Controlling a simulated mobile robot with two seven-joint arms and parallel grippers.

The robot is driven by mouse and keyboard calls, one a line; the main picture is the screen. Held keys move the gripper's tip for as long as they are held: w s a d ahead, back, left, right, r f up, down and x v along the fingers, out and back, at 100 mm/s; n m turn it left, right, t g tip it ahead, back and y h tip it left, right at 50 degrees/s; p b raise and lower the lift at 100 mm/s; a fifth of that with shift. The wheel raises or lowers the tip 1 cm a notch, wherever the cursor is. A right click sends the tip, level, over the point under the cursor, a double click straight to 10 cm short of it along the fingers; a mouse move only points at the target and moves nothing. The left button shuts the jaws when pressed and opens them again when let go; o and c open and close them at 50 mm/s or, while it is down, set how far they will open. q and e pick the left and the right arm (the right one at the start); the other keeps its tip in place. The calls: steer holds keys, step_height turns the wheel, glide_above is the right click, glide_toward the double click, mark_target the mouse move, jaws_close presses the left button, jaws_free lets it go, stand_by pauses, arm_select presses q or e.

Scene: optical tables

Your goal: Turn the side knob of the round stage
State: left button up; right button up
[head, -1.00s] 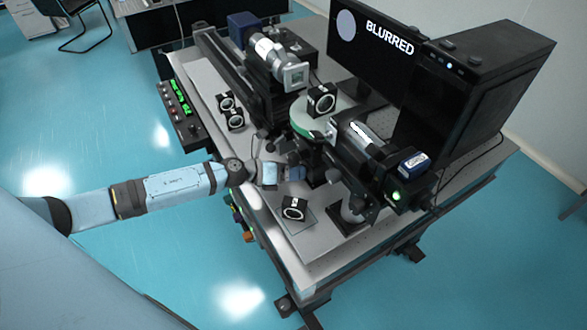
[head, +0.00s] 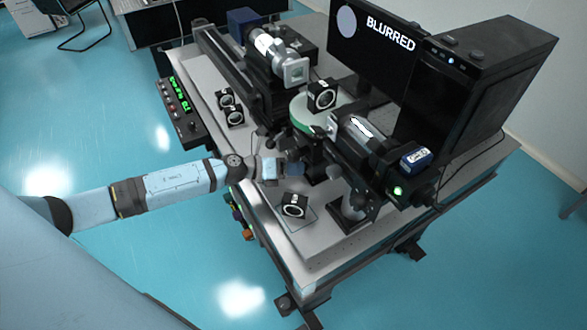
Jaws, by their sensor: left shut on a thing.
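The round stage (head: 303,105) has a pale top with a green edge and stands near the middle of the optical table. A black cube mount with a round lens (head: 322,95) sits on it. My left arm reaches in from the left, and my left gripper (head: 295,169) is at the near side below the stage. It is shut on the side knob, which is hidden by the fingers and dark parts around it. My right gripper is not in view.
A black camera barrel (head: 362,150) stands close to the right of my gripper. A lens cube (head: 294,206) sits on the plate in front. Two lens mounts (head: 235,117) stand left. A monitor (head: 378,40) reads "BLURRED". A control box (head: 178,105) lines the left edge.

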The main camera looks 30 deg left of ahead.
arm_select(q)
steer(key=o, duration=0.9)
steer(key=shift+s+a, duration=0.1)
steer(key=shift+a, duration=0.05)
steer(key=shift+b+v, duration=1.8)
steer(key=shift+v, duration=4.95)
steer(key=shift+r, duration=0.1)
